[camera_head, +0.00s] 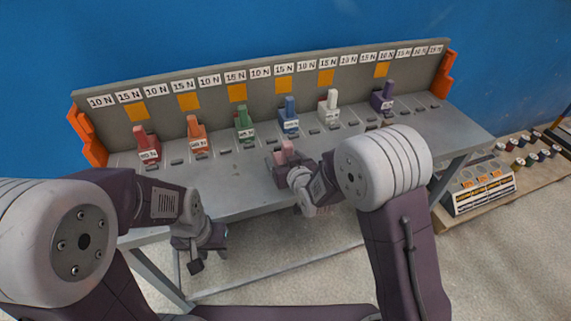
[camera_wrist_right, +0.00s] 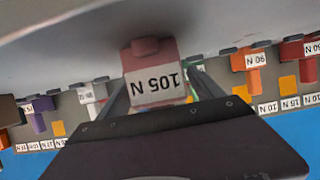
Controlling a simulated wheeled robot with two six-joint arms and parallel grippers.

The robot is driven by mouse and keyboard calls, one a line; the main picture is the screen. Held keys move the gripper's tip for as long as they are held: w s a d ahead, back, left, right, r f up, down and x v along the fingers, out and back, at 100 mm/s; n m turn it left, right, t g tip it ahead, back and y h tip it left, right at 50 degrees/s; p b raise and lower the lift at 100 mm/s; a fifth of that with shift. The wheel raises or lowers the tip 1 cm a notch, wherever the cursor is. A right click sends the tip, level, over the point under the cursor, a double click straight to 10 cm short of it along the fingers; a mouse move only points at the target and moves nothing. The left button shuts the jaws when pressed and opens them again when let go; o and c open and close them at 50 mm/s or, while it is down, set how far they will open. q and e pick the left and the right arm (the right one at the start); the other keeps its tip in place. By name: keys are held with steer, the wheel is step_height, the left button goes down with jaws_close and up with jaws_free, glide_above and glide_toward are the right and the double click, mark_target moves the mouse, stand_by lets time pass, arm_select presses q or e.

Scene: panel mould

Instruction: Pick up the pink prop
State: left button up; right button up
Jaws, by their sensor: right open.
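The pink prop (camera_head: 287,147) stands near the front edge of the grey bench, and my right gripper is around it in the head view. In the right wrist view the pink prop (camera_wrist_right: 151,55) shows its white 105 N label, upside down. My right gripper (camera_wrist_right: 160,88) is open, with one finger on each side of the prop; contact cannot be told. Its fingertips are partly hidden behind the prop. My left gripper (camera_head: 205,255) hangs low, in front of and below the bench edge, away from the prop; its opening is unclear.
The grey bench (camera_head: 235,195) carries a row of props: red (camera_head: 148,143), orange (camera_head: 196,134), green (camera_head: 243,123), blue (camera_head: 289,115), white (camera_head: 329,105) and purple (camera_head: 382,95). Behind them is a labelled back panel with orange squares. A low pallet (camera_head: 530,175) with smaller items lies right.

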steer(key=shift+x, duration=0.8)
steer(key=shift+s, duration=0.1)
steer(key=shift+c, duration=0.3)
jaws_close()
